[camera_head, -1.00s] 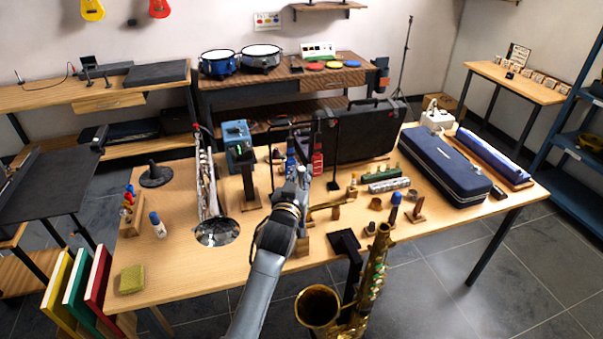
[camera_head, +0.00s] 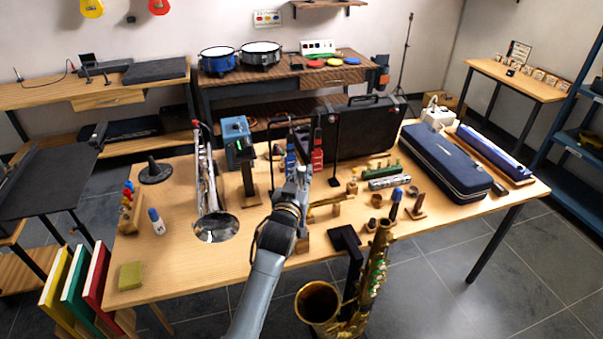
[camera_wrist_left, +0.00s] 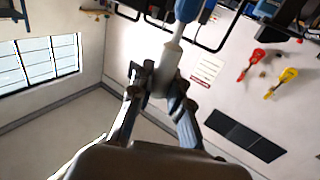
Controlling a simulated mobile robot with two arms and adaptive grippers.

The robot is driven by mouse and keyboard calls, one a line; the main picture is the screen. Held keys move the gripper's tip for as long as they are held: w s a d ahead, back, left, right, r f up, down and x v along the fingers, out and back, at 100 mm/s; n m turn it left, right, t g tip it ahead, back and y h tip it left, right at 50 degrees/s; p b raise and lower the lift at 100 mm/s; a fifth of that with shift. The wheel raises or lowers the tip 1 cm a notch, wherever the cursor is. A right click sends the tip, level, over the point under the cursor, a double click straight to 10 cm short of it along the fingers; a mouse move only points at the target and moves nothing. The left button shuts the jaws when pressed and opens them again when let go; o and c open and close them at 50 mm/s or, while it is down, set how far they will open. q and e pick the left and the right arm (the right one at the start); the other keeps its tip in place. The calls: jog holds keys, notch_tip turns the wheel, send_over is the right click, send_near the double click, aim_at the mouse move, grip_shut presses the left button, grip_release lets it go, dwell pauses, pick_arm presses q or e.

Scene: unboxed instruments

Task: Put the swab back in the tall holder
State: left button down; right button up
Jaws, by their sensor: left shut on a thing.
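My left gripper (camera_head: 303,172) is over the middle of the table. In the left wrist view its fingers (camera_wrist_left: 160,85) are shut on the pale grey, tapered shaft of the swab (camera_wrist_left: 172,52), whose blue end (camera_wrist_left: 188,10) is cut off by the top edge. A tall black wire frame (camera_head: 335,150) stands just beyond the gripper in the head view; it looks like the tall holder. Part of a dark frame (camera_wrist_left: 209,46) also shows beside the swab. I cannot tell whether swab and frame touch. My right gripper is not in view.
A red item (camera_head: 317,155) stands or hangs close behind the gripper. A silver instrument (camera_head: 208,180) is left, a blue device (camera_head: 236,135) behind it. A saxophone (camera_head: 375,275) stands in front. The table's front left (camera_head: 190,265) is clear.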

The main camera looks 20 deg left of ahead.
pick_arm(q)
jog(key=shift+f+b, duration=0.75)
jog(key=shift+f, duration=0.35)
dwell(0.6)
jog(key=c, duration=1.2)
grip_release()
jog(key=s, duration=1.2)
jog(key=shift+d, duration=0.45)
